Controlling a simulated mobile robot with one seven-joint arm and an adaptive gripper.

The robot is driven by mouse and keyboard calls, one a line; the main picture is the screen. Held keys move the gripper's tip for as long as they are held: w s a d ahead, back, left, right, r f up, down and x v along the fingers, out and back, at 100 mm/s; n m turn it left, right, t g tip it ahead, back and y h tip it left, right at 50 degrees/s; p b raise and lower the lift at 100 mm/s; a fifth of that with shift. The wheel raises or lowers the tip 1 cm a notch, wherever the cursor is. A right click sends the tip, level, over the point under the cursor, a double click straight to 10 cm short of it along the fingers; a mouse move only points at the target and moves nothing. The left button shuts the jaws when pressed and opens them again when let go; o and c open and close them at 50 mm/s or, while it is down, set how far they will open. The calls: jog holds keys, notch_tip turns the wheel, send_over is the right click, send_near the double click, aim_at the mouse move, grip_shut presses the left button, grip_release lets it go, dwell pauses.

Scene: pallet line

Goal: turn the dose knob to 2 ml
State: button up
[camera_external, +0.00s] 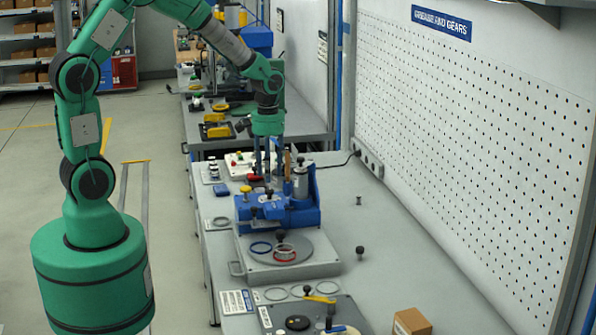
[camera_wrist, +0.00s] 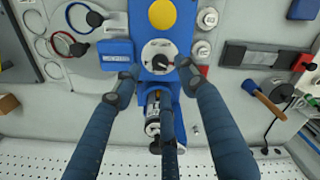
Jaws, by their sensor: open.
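A blue dosing device (camera_external: 292,216) stands on the bench in the external view. In the wrist view, its blue body (camera_wrist: 145,14) runs down the middle. The dose knob (camera_wrist: 160,59) there is a dark pointer with a little red on a round white dial (camera_wrist: 148,49). The dial's marks are too small to read. My gripper (camera_wrist: 160,78) has its blue-grey fingers spread, with two tips to either side just below the dial and one lower down over the device. The fingers hold nothing. In the external view my gripper (camera_external: 267,170) points down above the device's far side.
A yellow round button (camera_wrist: 162,14) sits beyond the dial. A grey plate with a blue ring (camera_external: 260,247) and a red ring (camera_external: 285,253) lies nearer the camera.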

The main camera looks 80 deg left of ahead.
aim_at(269, 190)
jog(key=shift+f, duration=2.75)
grip_shut()
